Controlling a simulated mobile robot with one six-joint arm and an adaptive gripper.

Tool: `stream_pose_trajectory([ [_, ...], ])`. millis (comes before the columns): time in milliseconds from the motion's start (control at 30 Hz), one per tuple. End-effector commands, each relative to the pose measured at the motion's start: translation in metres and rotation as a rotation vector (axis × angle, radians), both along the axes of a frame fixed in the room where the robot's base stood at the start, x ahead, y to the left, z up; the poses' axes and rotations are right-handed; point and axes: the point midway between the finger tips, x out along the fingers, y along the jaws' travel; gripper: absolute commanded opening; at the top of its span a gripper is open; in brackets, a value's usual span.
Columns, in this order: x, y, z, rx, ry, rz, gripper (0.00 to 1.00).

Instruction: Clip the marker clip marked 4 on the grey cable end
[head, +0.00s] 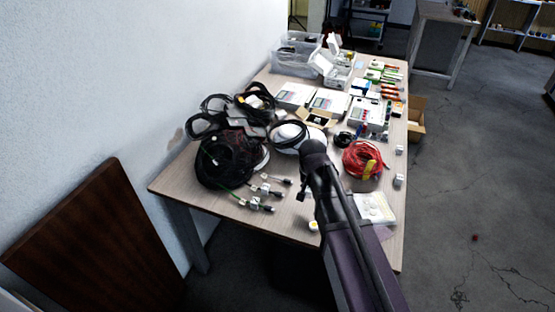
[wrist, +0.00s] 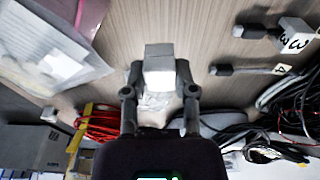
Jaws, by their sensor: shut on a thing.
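My gripper (wrist: 158,78) is shut on a small block-shaped marker clip (wrist: 158,68), with a grey upper side and a bright white face. No number on it can be read. The held clip is above the wooden table, left of the cable ends in the wrist view. A grey cable end (wrist: 232,70) there points left, apart from the clip, with a small label marked 4 (wrist: 283,69) behind it. Another cable end (wrist: 250,31) carries a white clip marked 3 (wrist: 296,36). The cable ends also show in the head view (head: 267,208). There my arm hides most of the gripper.
A black cable bundle (head: 226,160) lies left of my arm, and a red cable coil (head: 362,160) lies right of it. A clear bag (head: 375,208) lies near the front right. White cubes (head: 399,181) stand along the right edge. Boxes (head: 330,103) fill the table's far part.

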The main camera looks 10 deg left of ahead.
Motion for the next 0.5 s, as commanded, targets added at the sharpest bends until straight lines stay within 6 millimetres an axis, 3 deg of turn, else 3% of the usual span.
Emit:
stream_pose_trajectory([
  [267,0.003,0.003,0.001,0.0,0.0,-0.001,0.11],
  [500,0.029,0.032,0.006,0.0,0.0,-0.005,0.11],
])
